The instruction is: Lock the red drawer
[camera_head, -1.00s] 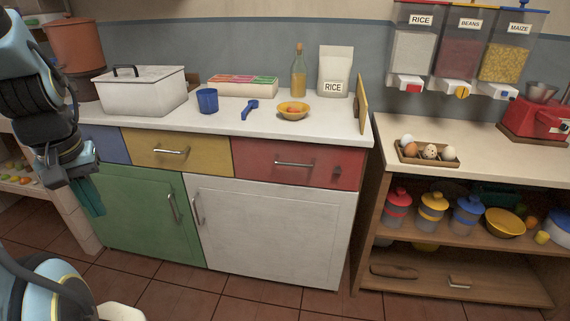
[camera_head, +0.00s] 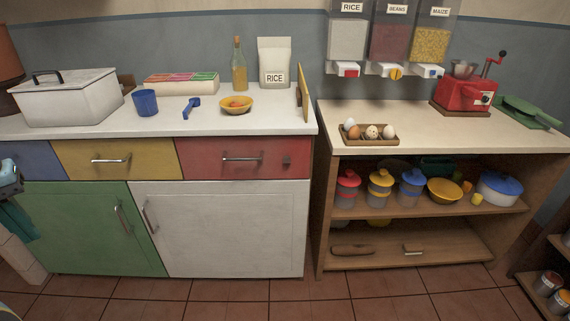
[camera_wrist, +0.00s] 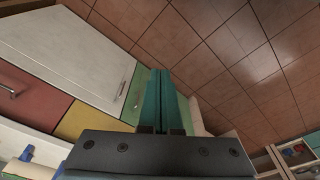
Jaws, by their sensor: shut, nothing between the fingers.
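The red drawer (camera_head: 222,170) is in the top row of the counter cabinet, right of the yellow drawer. Its front looks flush with the others, so it appears closed. It has a metal bar handle (camera_head: 242,158) and a small dark lock knob (camera_head: 287,160) at its right. The red drawer (camera_wrist: 35,105) also shows at the left of the wrist view; its lock is not seen there. My gripper (camera_wrist: 160,78) has teal fingers pressed together, empty, pointing toward the floor beside the green door. In the head view it is at the far left edge, well away from the red drawer.
The counter top (camera_head: 215,125) holds a white bin (camera_head: 70,100), blue mug (camera_head: 146,103), yellow bowl (camera_head: 236,107) and bottle (camera_head: 239,68). A wooden board (camera_head: 303,85) stands at its right end. A wooden shelf unit (camera_head: 420,259) stands to the right. The tiled floor in front is clear.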

